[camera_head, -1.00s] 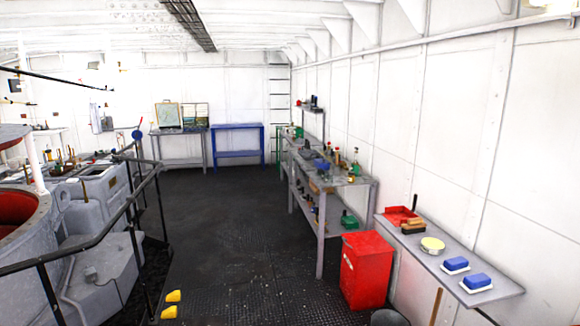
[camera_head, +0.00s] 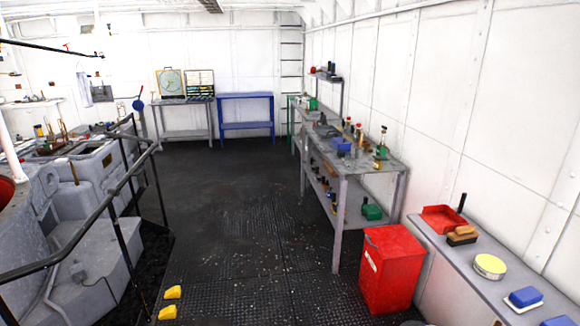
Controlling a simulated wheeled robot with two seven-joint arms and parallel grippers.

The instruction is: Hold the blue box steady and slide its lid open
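Two blue blocks on white bases show on the grey side shelf at the right. The nearer-to-wall-end one (camera_head: 524,297) is whole in view; the other (camera_head: 556,321) is cut by the bottom edge. A small blue object (camera_head: 342,145) also sits on the long workbench. I cannot tell which of these is the box with the lid, and no lid edge can be made out. Neither of my grippers is in view.
A red bin (camera_head: 391,270) stands before the workbench (camera_head: 382,168). Yellow wedges (camera_head: 172,292) lie by the left railing (camera_head: 122,240). The middle floor is clear.

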